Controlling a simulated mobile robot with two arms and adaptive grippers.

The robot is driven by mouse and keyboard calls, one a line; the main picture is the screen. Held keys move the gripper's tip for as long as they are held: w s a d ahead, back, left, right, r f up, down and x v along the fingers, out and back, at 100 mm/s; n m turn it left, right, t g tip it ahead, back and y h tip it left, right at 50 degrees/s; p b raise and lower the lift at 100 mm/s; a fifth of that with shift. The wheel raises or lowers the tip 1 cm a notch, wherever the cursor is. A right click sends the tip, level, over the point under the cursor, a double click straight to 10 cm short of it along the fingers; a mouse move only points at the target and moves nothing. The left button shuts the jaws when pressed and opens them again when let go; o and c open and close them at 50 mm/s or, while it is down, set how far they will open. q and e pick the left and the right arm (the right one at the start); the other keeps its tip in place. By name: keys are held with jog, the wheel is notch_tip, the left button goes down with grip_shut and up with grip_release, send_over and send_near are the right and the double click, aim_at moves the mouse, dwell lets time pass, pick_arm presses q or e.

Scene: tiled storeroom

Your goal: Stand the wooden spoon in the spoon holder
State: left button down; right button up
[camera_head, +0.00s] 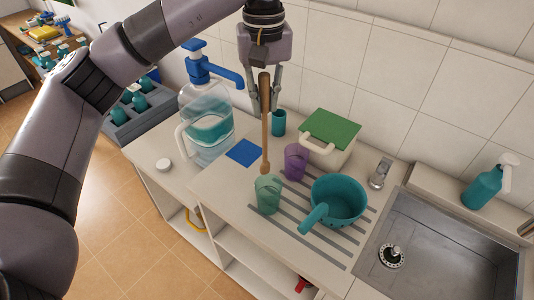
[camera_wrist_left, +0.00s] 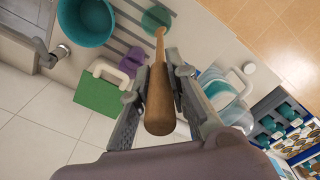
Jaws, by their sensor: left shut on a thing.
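The wooden spoon (camera_head: 265,130) is upright, bowl end down, with its handle between the fingers of my left gripper (camera_head: 264,105). My left gripper is shut on the handle, which also shows large in the left wrist view (camera_wrist_left: 160,105). The spoon's bowl end is at the back rim of a clear green cup (camera_head: 268,198) in the head view; I cannot tell whether it is above or inside it. A purple cup (camera_head: 295,162) and a teal cup (camera_head: 278,122) stand behind it. I cannot tell for sure which is the spoon holder. My right gripper is not in view.
A white container with a green lid (camera_head: 332,130) is behind. A large water bottle (camera_head: 206,115) stands left. The sink (camera_head: 440,250) is at right.

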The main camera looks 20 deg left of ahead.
pick_arm(q)
jog(key=p, duration=0.2)
send_over(266, 162)
jog(key=f, duration=0.9)
jog(key=shift+w+f, duration=0.2)
jog(key=shift+w, duration=0.05)
notch_tip(266, 162, down, 4)
jog(key=shift+r+p, duration=0.2)
jog(key=shift+p, duration=0.3)
jog(key=shift+f, duration=0.25)
jog(key=shift+f+b, duration=0.2)
jog(key=shift+b, duration=0.15)
jog(key=c, duration=1.5)
grip_release()
jog(key=shift+r, duration=0.1)
jog(key=shift+c, duration=0.2)
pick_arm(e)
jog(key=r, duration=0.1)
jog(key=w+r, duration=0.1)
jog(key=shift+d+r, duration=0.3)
